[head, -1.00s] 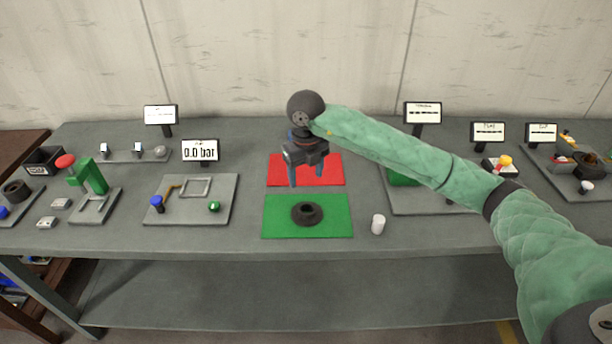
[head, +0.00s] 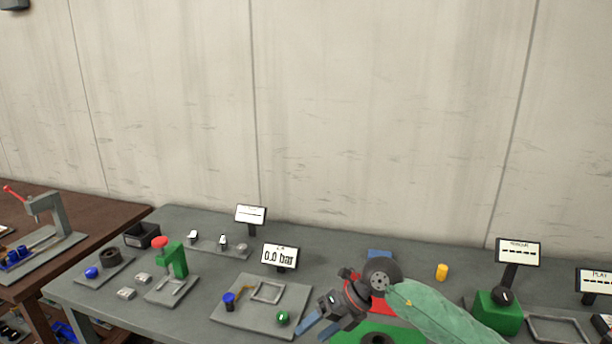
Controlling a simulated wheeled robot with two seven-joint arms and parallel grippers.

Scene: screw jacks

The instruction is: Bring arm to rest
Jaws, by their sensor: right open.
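My right gripper (head: 320,328) is in the lower middle of the head view, at the end of my green-sleeved arm that comes in from the right. Its two blue fingers are apart with nothing between them. It hangs over the bench near the front right of the 0.0 bar gauge plate; whether it touches anything is hard to tell. A green mat (head: 407,334) and part of a black ring (head: 378,339) show at the bottom edge, partly cut off. A red mat (head: 404,309) is mostly hidden behind my arm. My left gripper is not in view.
The gauge plate (head: 232,316) carries a blue knob, a frame and a green ball. A green press (head: 175,260) with a red knob stands left of it. A green block (head: 497,314) and sign stands (head: 517,252) are at right.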

